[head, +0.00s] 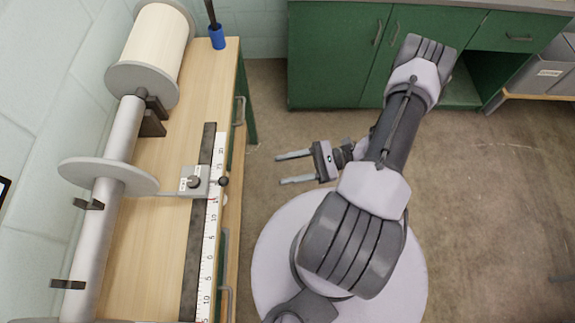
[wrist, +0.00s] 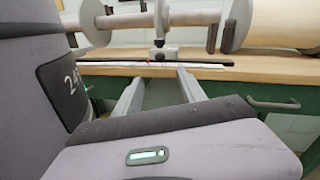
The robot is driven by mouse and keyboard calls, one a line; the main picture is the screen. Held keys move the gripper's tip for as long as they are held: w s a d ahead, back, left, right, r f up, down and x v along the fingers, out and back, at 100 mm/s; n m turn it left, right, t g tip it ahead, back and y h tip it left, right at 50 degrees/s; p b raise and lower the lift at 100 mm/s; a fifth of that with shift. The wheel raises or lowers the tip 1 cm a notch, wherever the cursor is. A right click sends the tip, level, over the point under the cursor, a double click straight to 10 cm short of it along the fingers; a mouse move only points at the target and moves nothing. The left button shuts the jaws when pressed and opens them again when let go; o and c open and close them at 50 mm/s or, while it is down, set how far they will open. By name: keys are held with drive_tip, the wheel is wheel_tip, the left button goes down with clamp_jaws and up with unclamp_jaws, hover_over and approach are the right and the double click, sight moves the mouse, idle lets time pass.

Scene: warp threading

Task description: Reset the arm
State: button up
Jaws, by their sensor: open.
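My gripper (head: 294,167) is open and empty in the head view. Its two fingers point left toward the wooden bench, with a clear gap between them and the bench edge. In the wrist view my gripper (wrist: 157,78) shows its two fingers spread apart, with nothing between them, facing the bench front. My arm rises from its round base and bends over, with the gripper hanging beside it above the floor.
The wooden bench (head: 160,235) carries a roller with a cream-wound spool (head: 157,42), a grey disc (head: 108,176), a ruler (head: 209,235) and a sliding block (head: 195,181) with a knob. A blue holder (head: 217,37) stands at the far end. Green cabinets (head: 340,50) line the back. Floor (head: 500,200) at right is clear.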

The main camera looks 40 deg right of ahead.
idle(0.3)
drive_tip(key=w+a+r+n+g+h, duration=0.1)
drive_tip(key=a+r+n+g+h, duration=0.15)
drive_tip(key=r+n+g, duration=0.4)
drive_tip(key=w+a+r+n+g+h, duration=0.1)
drive_tip(key=w+r+n+g+h, duration=0.2)
drive_tip(key=r, duration=0.6)
drive_tip(key=s+a+r+n+t+h, duration=0.3)
drive_tip(key=a+r+t+h, duration=0.1)
drive_tip(key=r, duration=0.4)
drive_tip(key=s+a+r+n+t+h, duration=0.3)
drive_tip(key=a+r+n+h, duration=0.1)
drive_tip(key=r, duration=0.4)
drive_tip(key=shift+a+r+t+h, duration=0.25)
drive_tip(key=shift+r+t+h, duration=0.1)
drive_tip(key=shift+h, duration=0.1)
drive_tip(key=shift+o, duration=0.5)
